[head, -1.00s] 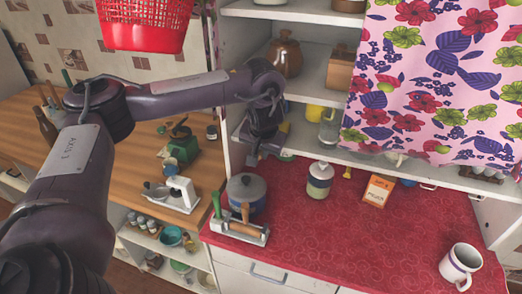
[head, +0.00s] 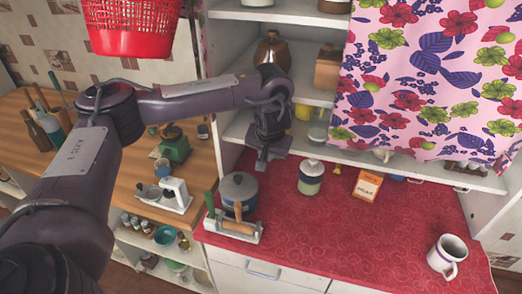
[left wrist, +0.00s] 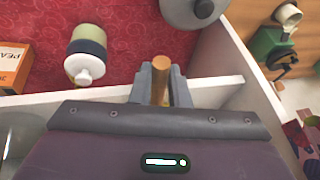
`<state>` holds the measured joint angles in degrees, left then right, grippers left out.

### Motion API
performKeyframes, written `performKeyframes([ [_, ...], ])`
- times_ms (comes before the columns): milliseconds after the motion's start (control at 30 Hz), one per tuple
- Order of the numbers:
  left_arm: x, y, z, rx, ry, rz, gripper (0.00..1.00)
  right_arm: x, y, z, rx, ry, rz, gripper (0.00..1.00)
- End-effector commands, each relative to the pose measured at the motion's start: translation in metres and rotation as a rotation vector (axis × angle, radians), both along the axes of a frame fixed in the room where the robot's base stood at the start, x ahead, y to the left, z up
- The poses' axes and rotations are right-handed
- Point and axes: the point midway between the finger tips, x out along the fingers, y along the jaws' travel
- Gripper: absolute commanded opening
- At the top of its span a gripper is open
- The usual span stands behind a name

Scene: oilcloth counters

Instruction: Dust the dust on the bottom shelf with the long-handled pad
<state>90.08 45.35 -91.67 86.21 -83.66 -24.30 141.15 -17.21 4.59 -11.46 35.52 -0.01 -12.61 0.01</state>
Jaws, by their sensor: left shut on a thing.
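My left gripper (head: 265,160) hangs in front of the left end of the bottom shelf (head: 345,153), above the red counter. In the left wrist view, its fingers (left wrist: 160,88) are shut on a round wooden handle (left wrist: 160,70), which I take for that of the long-handled pad. The handle is seen nearly end-on there, and the pad itself is hidden. No dust can be made out on the shelf, which is partly covered by the curtain. My right gripper is not in view.
A flowered curtain (head: 430,75) hangs over the shelf's right part. On the red counter (head: 350,235) stand a lidded pot (head: 239,188), a jar (head: 311,178), an orange box (head: 367,185), a mug (head: 447,257) and a tool holder (head: 232,230). The counter's middle front is clear.

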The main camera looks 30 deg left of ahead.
Motion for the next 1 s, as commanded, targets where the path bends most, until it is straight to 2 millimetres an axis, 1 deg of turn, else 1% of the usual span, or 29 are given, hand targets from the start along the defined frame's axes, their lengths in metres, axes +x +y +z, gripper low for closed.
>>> performKeyframes([
  [33, 0.0, -0.003, 0.001, 0.0, 0.002, -0.001, 0.0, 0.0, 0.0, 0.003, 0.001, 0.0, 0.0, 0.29],
  [433, 0.004, -0.018, 0.0, 0.001, 0.0, -0.001, 0.0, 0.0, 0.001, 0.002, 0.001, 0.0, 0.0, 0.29],
  [1000, -0.002, 0.007, 0.0, 0.0, 0.001, 0.002, 0.0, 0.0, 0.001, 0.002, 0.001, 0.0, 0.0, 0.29],
])
